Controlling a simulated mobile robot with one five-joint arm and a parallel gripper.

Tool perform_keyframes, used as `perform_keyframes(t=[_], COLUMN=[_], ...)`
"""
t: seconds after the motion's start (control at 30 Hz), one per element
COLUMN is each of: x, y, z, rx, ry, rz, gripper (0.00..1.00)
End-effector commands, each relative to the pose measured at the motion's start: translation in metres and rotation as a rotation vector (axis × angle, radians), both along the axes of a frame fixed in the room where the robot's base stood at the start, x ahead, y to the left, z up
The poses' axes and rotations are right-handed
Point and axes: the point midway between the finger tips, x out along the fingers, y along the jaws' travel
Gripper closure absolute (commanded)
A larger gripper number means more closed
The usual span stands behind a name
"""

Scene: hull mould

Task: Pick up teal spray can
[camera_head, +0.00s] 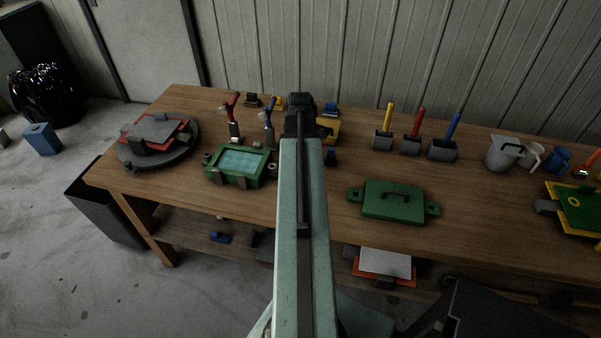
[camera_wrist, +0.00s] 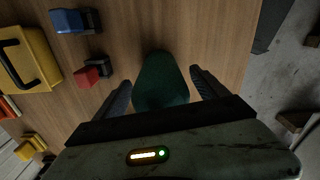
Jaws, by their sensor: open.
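The teal spray can (camera_wrist: 160,85) shows in the wrist view as a dark green rounded shape above the wooden bench. It lies between the two dark fingers of my gripper (camera_wrist: 160,76), which are spread apart with a visible gap on either side. Its lower end is hidden by the gripper body. In the head view my gripper (camera_head: 300,103) is at the far end of my pale green arm, over the back of the bench. I cannot make out the can there; my arm seems to cover it.
A yellow case (camera_wrist: 40,62), a blue block (camera_wrist: 67,21) and a small red block (camera_wrist: 86,77) lie left of my gripper in the wrist view. On the bench (camera_head: 300,215) stand a green framed tray (camera_head: 212,173) and a green lidded box (camera_head: 393,205).

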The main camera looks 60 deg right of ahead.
Motion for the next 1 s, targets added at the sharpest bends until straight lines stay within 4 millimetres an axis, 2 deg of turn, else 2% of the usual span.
perform_keyframes(t=[0.07, 0.1, 0.3, 0.37, 0.4, 0.6, 0.73, 0.87, 1.0], x=[0.0, 0.0, 0.0, 0.0, 0.0, 0.0, 0.0, 0.0, 0.0], y=[0.0, 0.0, 0.0, 0.0, 0.0, 0.0, 0.0, 0.0, 0.0], z=[0.002, 0.002, 0.002, 0.002, 0.002, 0.003, 0.012, 0.032, 0.063], rx=[0.0, 0.0, 0.0, 0.0, 0.0, 0.0, 0.0, 0.0, 0.0], ry=[0.0, 0.0, 0.0, 0.0, 0.0, 0.0, 0.0, 0.0, 0.0], rz=[0.0, 0.0, 0.0, 0.0, 0.0, 0.0, -0.001, -0.001, -0.001], gripper=[0.17, 0.23, 0.78, 0.95, 1.0, 1.0, 1.0, 1.0, 1.0])
